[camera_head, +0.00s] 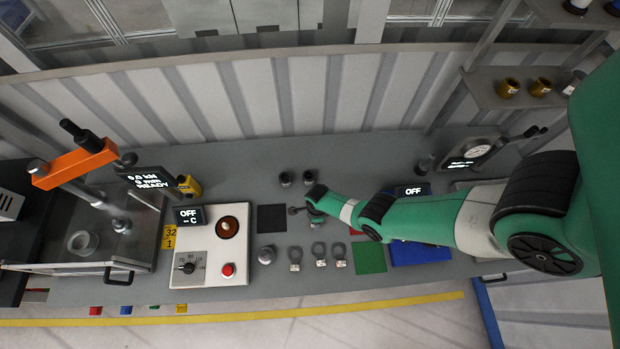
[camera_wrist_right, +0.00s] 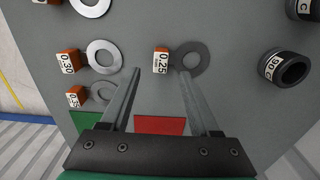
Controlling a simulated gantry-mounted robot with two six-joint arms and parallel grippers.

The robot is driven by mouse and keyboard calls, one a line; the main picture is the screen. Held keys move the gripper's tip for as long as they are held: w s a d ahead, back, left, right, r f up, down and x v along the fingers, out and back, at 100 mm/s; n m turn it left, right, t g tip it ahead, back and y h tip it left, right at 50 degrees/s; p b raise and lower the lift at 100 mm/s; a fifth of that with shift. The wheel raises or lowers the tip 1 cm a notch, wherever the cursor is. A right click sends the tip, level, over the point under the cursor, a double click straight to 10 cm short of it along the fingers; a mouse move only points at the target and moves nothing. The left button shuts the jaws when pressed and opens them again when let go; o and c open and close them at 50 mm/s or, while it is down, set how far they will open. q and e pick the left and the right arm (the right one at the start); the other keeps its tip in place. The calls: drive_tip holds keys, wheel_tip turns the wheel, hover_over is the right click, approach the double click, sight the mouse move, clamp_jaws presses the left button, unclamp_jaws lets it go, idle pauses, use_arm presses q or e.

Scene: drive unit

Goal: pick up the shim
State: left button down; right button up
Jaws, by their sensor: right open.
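Several ring-shaped shims with orange number tags lie on the grey bench. In the right wrist view, a dark ring shim tagged 0.25 (camera_wrist_right: 190,57) lies apart from the others. Lighter shims tagged 0.30 (camera_wrist_right: 104,54) and 0.35 (camera_wrist_right: 103,93) are at left, and another ring (camera_wrist_right: 90,6) is cut by the top edge. My right gripper (camera_wrist_right: 160,75) is open and empty, its fingertips just short of the 0.25 tag and ring in the picture; their height is unclear. In the head view it (camera_head: 302,211) is over the middle bench. My left gripper is not in view.
Two dark cylinders (camera_head: 285,179) stand behind the right gripper. A green mat (camera_head: 370,258), a partly hidden red mat (camera_wrist_right: 158,125) and a blue tray (camera_head: 420,251) are nearby. A white control box (camera_head: 208,248) and a black square (camera_head: 271,218) lie left of the gripper.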

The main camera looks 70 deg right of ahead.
wheel_tip(320, 180, down, 5)
drive_tip(key=b, duration=0.4)
drive_tip(key=shift+d+f, duration=0.1)
clamp_jaws()
